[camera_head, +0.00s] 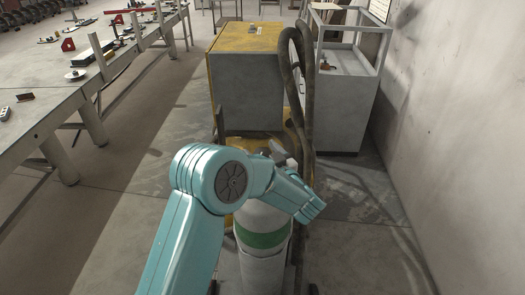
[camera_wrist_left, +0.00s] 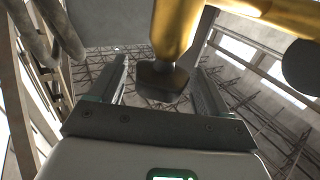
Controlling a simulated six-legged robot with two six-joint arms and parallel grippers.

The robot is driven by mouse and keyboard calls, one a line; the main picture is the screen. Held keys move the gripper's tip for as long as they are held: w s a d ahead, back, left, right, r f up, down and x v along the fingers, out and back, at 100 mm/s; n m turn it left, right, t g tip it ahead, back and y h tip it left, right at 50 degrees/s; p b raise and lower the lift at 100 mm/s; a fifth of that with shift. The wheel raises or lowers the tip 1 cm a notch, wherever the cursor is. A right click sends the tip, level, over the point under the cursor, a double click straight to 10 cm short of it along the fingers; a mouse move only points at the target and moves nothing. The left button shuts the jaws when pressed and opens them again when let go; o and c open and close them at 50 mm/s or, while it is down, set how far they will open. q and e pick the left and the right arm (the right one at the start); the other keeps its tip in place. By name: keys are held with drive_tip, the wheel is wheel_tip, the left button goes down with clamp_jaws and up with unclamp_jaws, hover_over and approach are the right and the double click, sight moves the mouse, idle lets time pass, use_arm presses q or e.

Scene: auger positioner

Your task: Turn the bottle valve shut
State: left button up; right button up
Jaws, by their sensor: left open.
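The gas bottle (camera_head: 262,240), pale with a green band, stands upright in the head view, its top largely hidden behind my teal left arm. My left gripper (camera_head: 280,155) is at the bottle's top, only partly visible there. In the left wrist view, the brass valve (camera_wrist_left: 176,30) comes down from the top, with a dark knob (camera_wrist_left: 160,80) at its end. The open fingers of my left gripper (camera_wrist_left: 160,67) stand on either side of this knob, with visible gaps. I cannot tell its depth between them. My right gripper is not in view.
A yellow and grey machine cabinet (camera_head: 246,80) stands behind the bottle, with dark hoses (camera_head: 302,90) hanging at its right. A grey cart (camera_head: 340,90) stands by the right wall. A long workbench (camera_head: 50,90) with tools runs along the left. The floor between is clear.

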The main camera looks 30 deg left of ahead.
use_arm(q)
drive_tip(key=shift+c, duration=0.2)
drive_tip(key=c, duration=0.9)
drive_tip(key=shift+c, duration=0.2)
